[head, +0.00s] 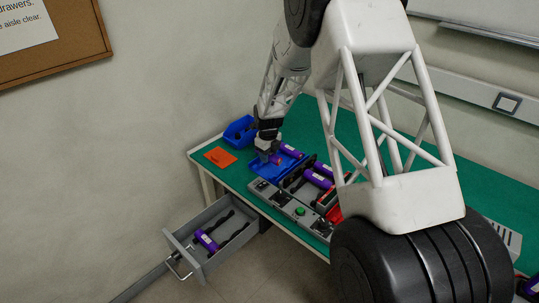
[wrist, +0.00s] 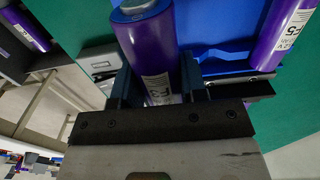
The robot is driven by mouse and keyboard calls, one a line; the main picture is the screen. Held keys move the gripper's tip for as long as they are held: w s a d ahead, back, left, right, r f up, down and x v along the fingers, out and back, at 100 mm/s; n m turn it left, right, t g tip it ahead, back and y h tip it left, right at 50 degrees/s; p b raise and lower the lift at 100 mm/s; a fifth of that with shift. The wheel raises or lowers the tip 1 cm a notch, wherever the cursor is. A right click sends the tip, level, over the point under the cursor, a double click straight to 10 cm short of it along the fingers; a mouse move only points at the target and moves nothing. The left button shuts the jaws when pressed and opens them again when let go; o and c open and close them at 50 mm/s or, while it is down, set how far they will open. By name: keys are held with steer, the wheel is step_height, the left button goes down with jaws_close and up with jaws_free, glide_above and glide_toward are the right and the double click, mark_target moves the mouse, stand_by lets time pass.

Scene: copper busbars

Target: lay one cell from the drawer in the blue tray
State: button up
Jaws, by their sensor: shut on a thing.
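My gripper (head: 266,156) is shut on a purple cell (head: 276,160) at the blue tray (head: 262,171) on the bench. In the wrist view the held purple cell (wrist: 150,42), with a white label and grey end, sits between the two fingers (wrist: 156,86). The blue tray (wrist: 222,22) shows behind and to the right. I cannot tell whether the held cell touches the tray floor. A second purple cell (head: 291,151) lies in the tray. The open grey drawer (head: 178,244) holds one purple cell (head: 206,240) and black holders.
A blue bin (head: 238,131) and an orange card (head: 220,156) lie left of the tray. A grey fixture with a green button (head: 300,211) and more purple cells (head: 318,179) stands to the right. The drawer juts out below the bench edge.

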mark_target(268, 171)
steer(key=shift+f, duration=0.15)
steer(key=shift+f, duration=1.85)
steer(key=shift+f, duration=0.7)
steer(key=shift+f, duration=0.2)
stand_by(0.4)
steer(key=o, duration=1.1)
